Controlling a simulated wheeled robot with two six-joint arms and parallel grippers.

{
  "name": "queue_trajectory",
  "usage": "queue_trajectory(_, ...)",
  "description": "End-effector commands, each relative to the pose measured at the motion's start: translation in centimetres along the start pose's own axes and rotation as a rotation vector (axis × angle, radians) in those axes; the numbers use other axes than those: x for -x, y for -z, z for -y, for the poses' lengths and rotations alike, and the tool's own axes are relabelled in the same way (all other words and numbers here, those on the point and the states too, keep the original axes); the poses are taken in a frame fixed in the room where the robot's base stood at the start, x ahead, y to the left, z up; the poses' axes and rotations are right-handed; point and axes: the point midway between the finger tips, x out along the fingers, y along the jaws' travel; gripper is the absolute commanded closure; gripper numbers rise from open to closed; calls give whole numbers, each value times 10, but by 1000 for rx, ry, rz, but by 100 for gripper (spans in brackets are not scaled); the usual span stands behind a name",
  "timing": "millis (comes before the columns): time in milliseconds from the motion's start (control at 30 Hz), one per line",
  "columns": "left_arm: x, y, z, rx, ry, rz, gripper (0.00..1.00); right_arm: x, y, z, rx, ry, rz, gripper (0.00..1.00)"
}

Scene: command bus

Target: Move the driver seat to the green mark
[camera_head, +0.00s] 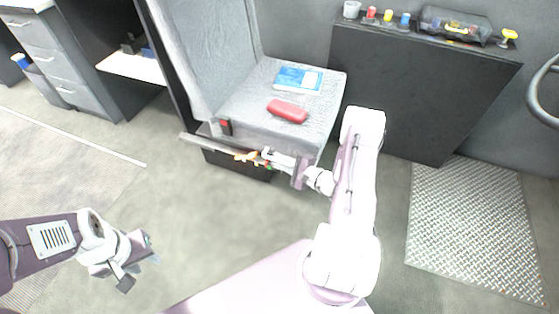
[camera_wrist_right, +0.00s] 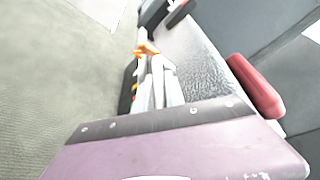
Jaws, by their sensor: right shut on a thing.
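The driver seat (camera_head: 255,100) is grey, with its back at the left and cushion at the right. My right gripper (camera_head: 262,158) is at the cushion's front lower edge, shut on an orange lever (camera_head: 243,156). The lever also shows at the fingertips in the right wrist view (camera_wrist_right: 147,47). A pale rail (camera_head: 205,143) runs along the seat base. Small green, yellow and red spots lie by the fingers, partly hidden; I cannot tell where the seat stands against the green. My left gripper (camera_head: 139,264) is open and empty above the floor at the lower left.
A red case (camera_head: 288,110) and a blue book (camera_head: 299,79) lie on the cushion. A dark console (camera_head: 415,90) with small coloured items stands right of the seat. Drawers (camera_head: 50,60) stand at the left. A treadplate (camera_head: 475,225) lies at the right. The floor in front is clear.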

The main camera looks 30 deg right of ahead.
Motion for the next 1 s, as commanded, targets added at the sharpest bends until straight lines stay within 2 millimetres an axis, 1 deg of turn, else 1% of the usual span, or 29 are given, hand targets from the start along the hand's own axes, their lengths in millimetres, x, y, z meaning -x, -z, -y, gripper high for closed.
queue_trajectory(100,1,0,0,0,0,0,64,1,0,0,-1,-1,0,100)
queue_trajectory(267,9,1,0,0,0,0,64,15,5,0,-4,-1,-3,100)
queue_trajectory(467,7,1,0,0,0,0,64,14,6,-1,-2,-2,0,100)
queue_trajectory(500,7,1,0,0,0,0,64,14,5,-1,-2,-2,0,80)
queue_trajectory(533,7,1,0,0,0,0,64,14,5,-1,-2,-2,0,77)
queue_trajectory(867,8,1,0,0,0,0,64,16,5,0,-1,-1,-1,77)
queue_trajectory(933,12,1,0,0,0,0,64,22,5,2,-2,-1,-1,77)
queue_trajectory(1000,19,2,0,0,0,0,64,32,4,3,-3,0,-3,77)
